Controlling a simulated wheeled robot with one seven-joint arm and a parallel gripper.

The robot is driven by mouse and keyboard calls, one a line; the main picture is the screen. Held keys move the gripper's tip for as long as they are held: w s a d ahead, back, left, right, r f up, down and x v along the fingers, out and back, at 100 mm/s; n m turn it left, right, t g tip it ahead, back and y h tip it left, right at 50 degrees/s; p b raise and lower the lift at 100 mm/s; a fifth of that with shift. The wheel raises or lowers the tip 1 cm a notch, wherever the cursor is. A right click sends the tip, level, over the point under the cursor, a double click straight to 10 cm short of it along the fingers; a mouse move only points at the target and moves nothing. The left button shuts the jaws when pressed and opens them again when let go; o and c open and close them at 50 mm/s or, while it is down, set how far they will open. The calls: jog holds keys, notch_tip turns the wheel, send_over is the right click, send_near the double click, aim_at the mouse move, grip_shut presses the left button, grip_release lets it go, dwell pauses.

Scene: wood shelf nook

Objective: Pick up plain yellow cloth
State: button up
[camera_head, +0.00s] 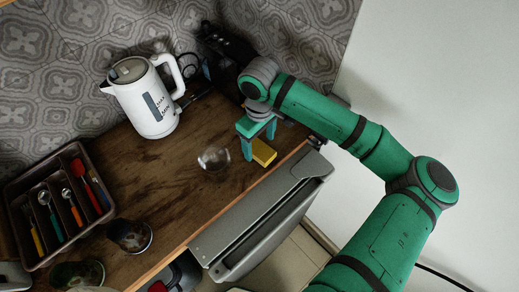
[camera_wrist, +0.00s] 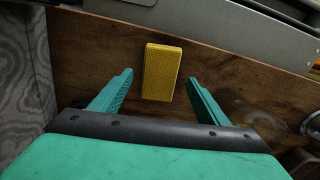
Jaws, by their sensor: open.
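The yellow cloth (camera_head: 263,152) is a small, plain rectangular block shape lying flat on the wooden counter near its front edge. In the wrist view the cloth (camera_wrist: 161,72) lies ahead of my gripper, between the lines of the two fingers. My gripper (camera_head: 260,148) is just above and beside the cloth in the head view, with its fingers pointing down. In the wrist view my gripper (camera_wrist: 156,95) is open and empty, with one teal finger to each side of the cloth. No contact with the cloth shows.
A clear glass (camera_head: 214,158) stands on the counter left of my gripper. A white kettle (camera_head: 145,96) and a dark appliance (camera_head: 222,58) stand at the back. A cutlery tray (camera_head: 60,204) and a dark cup (camera_head: 130,235) are at left. A grey appliance door (camera_head: 262,215) lies below the counter edge.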

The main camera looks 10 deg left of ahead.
jog(key=shift+f, duration=1.1)
jog(key=c, duration=1.1)
jog(key=shift+r, duration=0.1)
jog(key=shift+r, duration=0.55)
jog(key=shift+s+d+r, duration=0.1)
jog(key=shift+s+r, duration=1.85)
jog(key=shift+s, duration=0.4)
jog(key=shift+s+d+r, duration=0.1)
jog(key=shift+s+r, duration=1.85)
jog(key=shift+s, duration=0.35)
jog(key=shift+s+d+r, duration=0.1)
jog(key=shift+s+r, duration=1.85)
jog(key=shift+s, duration=0.4)
